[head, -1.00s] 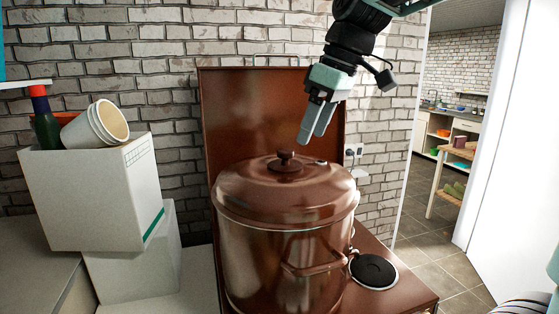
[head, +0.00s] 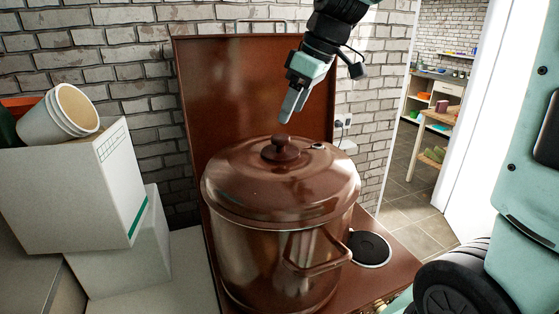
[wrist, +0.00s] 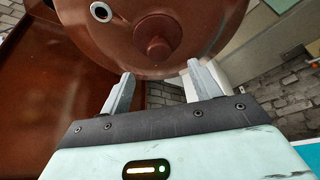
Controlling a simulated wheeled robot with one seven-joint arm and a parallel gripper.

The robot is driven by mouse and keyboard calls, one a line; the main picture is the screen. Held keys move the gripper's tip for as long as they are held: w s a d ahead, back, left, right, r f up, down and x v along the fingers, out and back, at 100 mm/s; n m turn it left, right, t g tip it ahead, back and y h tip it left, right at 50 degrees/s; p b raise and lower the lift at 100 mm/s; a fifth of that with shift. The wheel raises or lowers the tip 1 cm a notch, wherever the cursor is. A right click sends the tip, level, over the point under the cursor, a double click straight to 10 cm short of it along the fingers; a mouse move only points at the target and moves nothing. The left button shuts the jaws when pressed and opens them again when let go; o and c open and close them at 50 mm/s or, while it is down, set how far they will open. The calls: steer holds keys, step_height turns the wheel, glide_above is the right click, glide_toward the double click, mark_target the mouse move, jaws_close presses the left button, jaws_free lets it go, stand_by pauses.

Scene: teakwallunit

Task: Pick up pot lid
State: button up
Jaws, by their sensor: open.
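The pot lid (head: 290,180) is brown and glossy, with a round knob (head: 281,149) on top and a small vent hole. It sits on a large brown pot (head: 270,258) on the stove. My gripper (head: 287,112) is open and empty, above the lid and close to the knob in the head view. In the wrist view the lid (wrist: 110,40) fills the top, and its knob (wrist: 156,48) lies beyond the gap between my open fingers (wrist: 158,88). The pot's far side is hidden.
A brown upright panel (head: 255,90) stands behind the pot, against a brick wall. A black hotplate (head: 369,249) is at the right. White boxes (head: 75,190) with stacked cups (head: 62,115) stand at the left. A doorway opens at the right.

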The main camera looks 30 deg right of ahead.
mark_target(280, 136)
steer(key=p+x, duration=0.3)
steer(key=x, duration=0.5)
steer(key=shift+w+f, duration=0.1)
steer(key=shift+f, duration=0.1)
jaws_close()
